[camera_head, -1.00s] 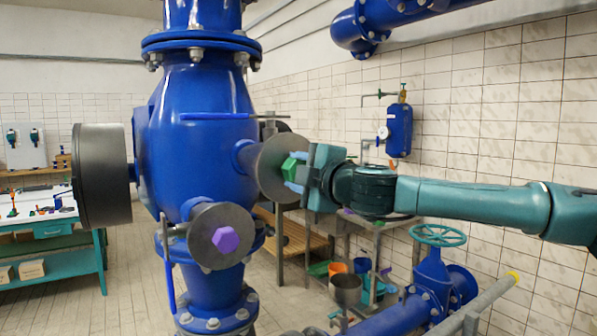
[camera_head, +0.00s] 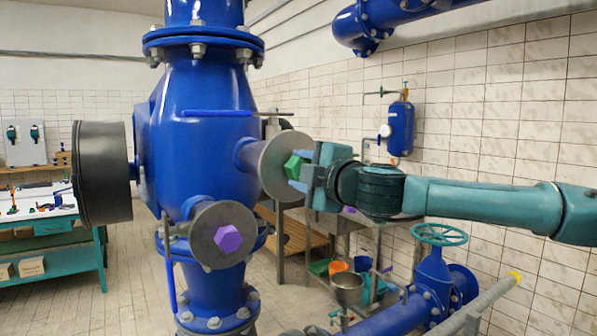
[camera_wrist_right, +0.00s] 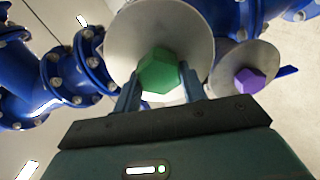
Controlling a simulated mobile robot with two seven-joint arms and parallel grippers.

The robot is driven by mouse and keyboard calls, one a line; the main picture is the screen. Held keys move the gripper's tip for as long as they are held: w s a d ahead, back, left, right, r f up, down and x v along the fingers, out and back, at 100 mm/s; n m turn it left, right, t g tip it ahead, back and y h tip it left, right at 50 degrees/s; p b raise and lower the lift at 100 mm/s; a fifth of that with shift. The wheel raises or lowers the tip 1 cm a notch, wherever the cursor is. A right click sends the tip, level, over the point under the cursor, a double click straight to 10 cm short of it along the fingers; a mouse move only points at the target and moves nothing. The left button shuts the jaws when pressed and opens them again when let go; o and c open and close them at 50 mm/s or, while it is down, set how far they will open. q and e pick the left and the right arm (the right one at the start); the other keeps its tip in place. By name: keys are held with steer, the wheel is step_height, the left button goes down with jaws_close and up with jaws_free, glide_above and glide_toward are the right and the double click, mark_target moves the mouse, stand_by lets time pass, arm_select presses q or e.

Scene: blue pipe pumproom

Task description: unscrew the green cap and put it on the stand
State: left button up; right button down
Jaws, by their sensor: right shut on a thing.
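The green hexagonal cap (camera_head: 293,167) sits at the centre of a grey round flange (camera_head: 272,160) on the right side of the big blue pipe body. My right gripper (camera_head: 300,172) is shut on the green cap. In the right wrist view the cap (camera_wrist_right: 158,72) lies between the two fingers, against the flange (camera_wrist_right: 160,25). Whether the cap still touches the flange is hard to tell. A purple hexagonal cap (camera_head: 227,239) sits on a second flange, lower and nearer. A stand for the cap cannot be made out for certain. My left gripper is not in view.
A grey metal table (camera_head: 362,217) stands behind my right gripper, with a purple item on it and buckets below. A teal handwheel valve (camera_head: 440,235) is at lower right. A teal workbench (camera_head: 60,262) is at far left. The tiled floor between is open.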

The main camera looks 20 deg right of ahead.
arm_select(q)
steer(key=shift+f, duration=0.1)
arm_select(e)
steer(key=shift+s+f, duration=0.5)
steer(key=shift+f, duration=0.05)
steer(key=shift+s, duration=0.1)
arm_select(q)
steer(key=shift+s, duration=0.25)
arm_select(e)
steer(key=s, duration=0.3)
steer(key=s+r, duration=0.1)
steer(key=shift+s+d, duration=0.25)
steer(key=shift+d, duration=0.15)
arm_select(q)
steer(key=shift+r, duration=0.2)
arm_select(e)
steer(key=shift+s, duration=0.35)
steer(key=shift+w, duration=0.1)
steer(key=c, duration=1.7)
jaws_free()
